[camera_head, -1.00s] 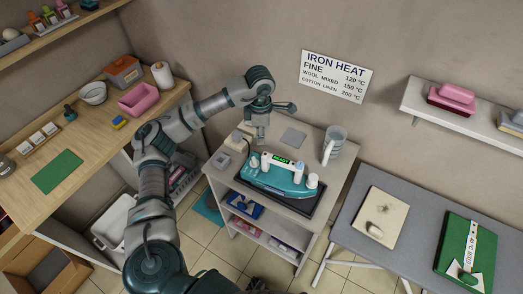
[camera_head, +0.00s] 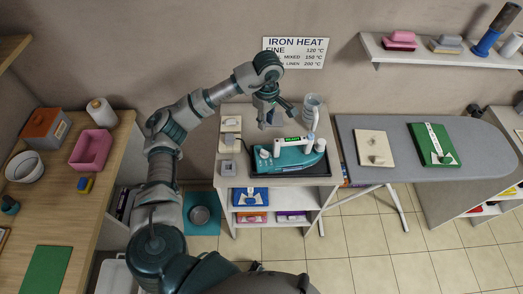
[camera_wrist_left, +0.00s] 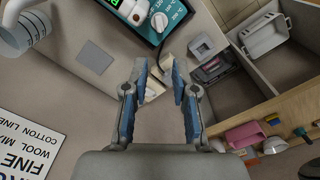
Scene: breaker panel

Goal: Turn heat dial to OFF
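A teal iron (camera_head: 290,163) rests on a dark mat on top of a small cabinet. Its handle carries a lit green display (camera_head: 293,139). A white round dial (camera_head: 265,153) sits at the iron's left end. My right gripper is not seen.
A heat sign (camera_head: 295,53) hangs on the wall. An ironing board (camera_head: 400,165) stands to the right, a wooden counter (camera_head: 88,210) to the left.

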